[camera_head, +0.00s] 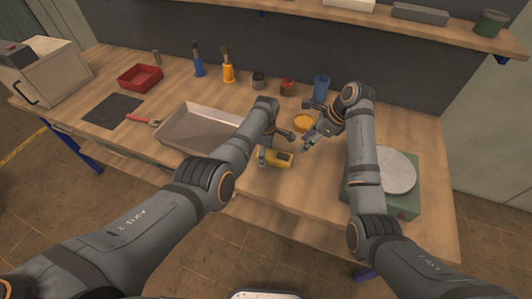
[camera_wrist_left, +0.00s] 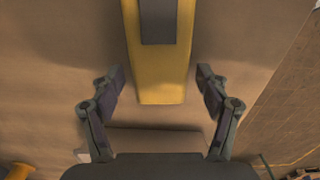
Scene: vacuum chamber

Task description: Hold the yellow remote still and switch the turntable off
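The yellow remote (camera_head: 280,159) lies on the workbench in front of my left gripper (camera_head: 272,148). In the left wrist view the remote (camera_wrist_left: 163,75), with a dark grey panel, reaches in from the top. My left gripper (camera_wrist_left: 158,86) is open there, one finger to each side of the remote's near end, with gaps visible on both sides. My right gripper (camera_head: 311,143) hangs to the right of the remote, apart from it; its finger opening is too small to tell. The turntable (camera_head: 396,172), a grey disc on a green base, stands at the right, partly hidden by my right arm.
A large grey tray (camera_head: 194,132) lies left of the remote. A yellow round item (camera_head: 304,122) and a blue cup (camera_head: 321,88) are behind my right gripper. Several small containers line the back. Bare bench lies in front of the remote.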

